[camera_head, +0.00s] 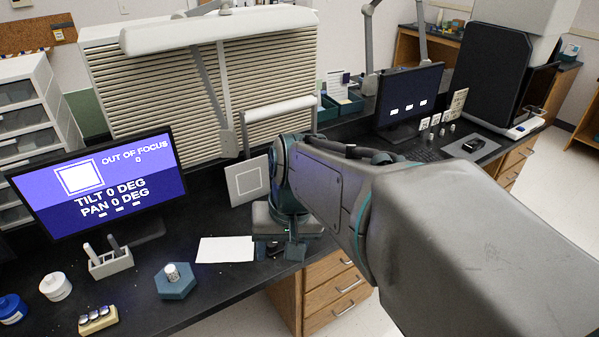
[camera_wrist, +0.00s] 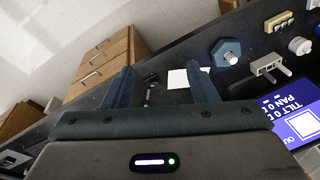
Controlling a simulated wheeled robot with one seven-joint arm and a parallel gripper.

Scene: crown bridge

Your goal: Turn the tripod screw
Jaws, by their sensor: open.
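My gripper (camera_head: 277,250) reaches down over the front edge of the black counter, beside a white sheet of paper. In the wrist view my gripper (camera_wrist: 160,70) has its two blue fingers wide apart with nothing held between them. A small dark device (camera_wrist: 151,80) with a grey rod-like part lies beyond and between the fingers, close to the left one. It may be the tripod with its screw, but it is too small to tell. In the head view it is mostly hidden behind my gripper. The monitor (camera_head: 100,184) reads "OUT OF FOCUS 0", "TILT 0 DEG" and "PAN 0 DEG".
White paper (camera_head: 225,249) lies left of my gripper. A blue hexagonal base with a metal cylinder (camera_head: 175,283), a white holder (camera_head: 110,262) and jars stand farther left. A square target plate (camera_head: 247,180) stands behind. Wooden drawers (camera_head: 335,292) are below the counter edge.

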